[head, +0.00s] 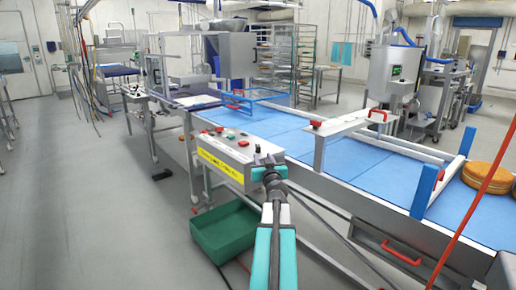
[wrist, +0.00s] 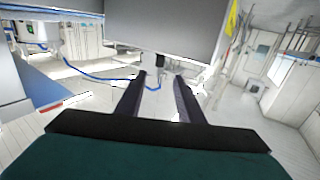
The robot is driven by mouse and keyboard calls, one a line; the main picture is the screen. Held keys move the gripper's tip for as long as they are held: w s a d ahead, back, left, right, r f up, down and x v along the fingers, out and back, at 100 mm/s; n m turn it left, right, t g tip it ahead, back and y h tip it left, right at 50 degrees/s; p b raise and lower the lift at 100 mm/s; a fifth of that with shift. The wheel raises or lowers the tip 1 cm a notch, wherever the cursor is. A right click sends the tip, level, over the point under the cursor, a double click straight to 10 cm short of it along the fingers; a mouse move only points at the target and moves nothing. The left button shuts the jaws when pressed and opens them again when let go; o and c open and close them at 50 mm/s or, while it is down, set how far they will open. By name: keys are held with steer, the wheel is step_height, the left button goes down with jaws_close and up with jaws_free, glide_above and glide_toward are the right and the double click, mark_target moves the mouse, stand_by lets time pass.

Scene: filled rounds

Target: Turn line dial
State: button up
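A grey control box (head: 225,148) with a yellow label stands beside the blue conveyor, with buttons on its top. My gripper (head: 264,154) is at the box's near right end, above its edge. In the wrist view my gripper (wrist: 160,78) is open, with two dark fingers apart and nothing held between them. A small dark knob, apparently the line dial (wrist: 160,60), sticks out from the grey box face (wrist: 160,25), just beyond and between the fingertips. I cannot tell whether they touch it. In the head view my gripper hides that spot.
The blue conveyor belt (head: 345,158) runs behind the box, with a white crossbar (head: 345,127) and round orange-brown items (head: 487,178) at right. A green crate (head: 226,232) sits on the floor below the box. The floor at left is open.

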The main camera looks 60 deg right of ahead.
mark_target(258, 148)
steer(key=shift+p+x, duration=1.3)
steer(key=shift+x, duration=5.1)
